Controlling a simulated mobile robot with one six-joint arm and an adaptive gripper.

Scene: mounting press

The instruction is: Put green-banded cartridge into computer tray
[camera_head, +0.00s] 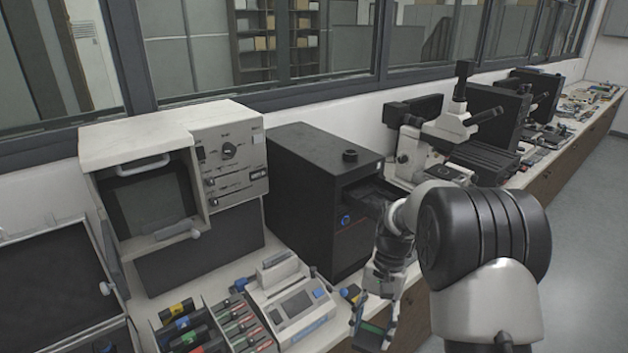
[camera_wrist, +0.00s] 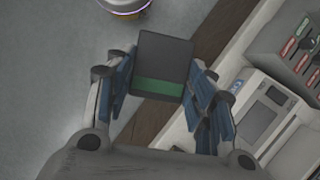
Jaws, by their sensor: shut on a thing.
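The green-banded cartridge (camera_wrist: 163,55) is dark grey with a green stripe across it. In the wrist view it sits between the blue-padded fingers of my gripper (camera_wrist: 160,84), which is shut on it. In the head view my gripper (camera_head: 374,328) hangs low at the counter's front edge, and a green strip of the cartridge shows between the fingers. The black computer (camera_head: 308,185) stands on the counter behind and left of my gripper. Its tray (camera_head: 369,192) sticks out at the front, partly hidden by my arm. The gripper is below the tray and apart from it.
A white label printer (camera_head: 287,297) stands left of my gripper. Racks of colored cartridges (camera_head: 238,323) are beside it. A beige machine (camera_head: 172,150) is left of the computer, and a microscope (camera_head: 432,140) is behind my arm. The floor (camera_head: 588,200) at right is clear.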

